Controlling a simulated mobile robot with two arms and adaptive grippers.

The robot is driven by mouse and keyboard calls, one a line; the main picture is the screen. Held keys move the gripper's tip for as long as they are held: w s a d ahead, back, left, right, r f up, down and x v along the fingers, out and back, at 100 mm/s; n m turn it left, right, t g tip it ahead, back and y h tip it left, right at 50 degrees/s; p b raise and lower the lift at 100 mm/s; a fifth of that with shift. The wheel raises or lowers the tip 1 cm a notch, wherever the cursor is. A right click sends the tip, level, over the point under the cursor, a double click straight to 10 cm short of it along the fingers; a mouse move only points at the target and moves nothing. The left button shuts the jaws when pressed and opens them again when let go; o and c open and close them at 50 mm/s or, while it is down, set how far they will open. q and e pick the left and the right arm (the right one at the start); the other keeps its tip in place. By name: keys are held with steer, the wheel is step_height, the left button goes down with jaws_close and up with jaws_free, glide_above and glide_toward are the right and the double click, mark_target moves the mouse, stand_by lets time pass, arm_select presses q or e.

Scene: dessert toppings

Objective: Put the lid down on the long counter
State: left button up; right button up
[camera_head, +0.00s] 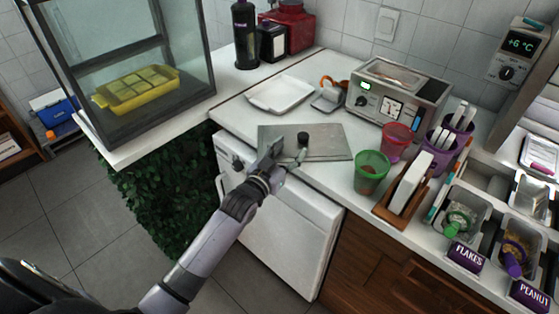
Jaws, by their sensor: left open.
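The lid, a flat grey metal plate (330,145) with a small black knob (303,136), lies on the white long counter (228,113) near its front edge. My left gripper (285,157) is open at the front left part of the lid, with its fingers apart just in front of the knob. I cannot tell whether a finger touches the plate. The gripper hides part of the lid's front edge. My right gripper is not in view.
Behind the lid are a white tray (281,95) and a metal appliance (401,91). A green cup (371,172), a red cup (396,141) and topping bins (466,210) stand to the right. A glass case (190,60) is at the left.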

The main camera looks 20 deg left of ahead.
arm_select(q)
steer(key=s, duration=0.5)
steer(key=shift+s+a+r, duration=0.2)
steer(key=shift+s+a, duration=0.1)
steer(key=shift+a, duration=0.1)
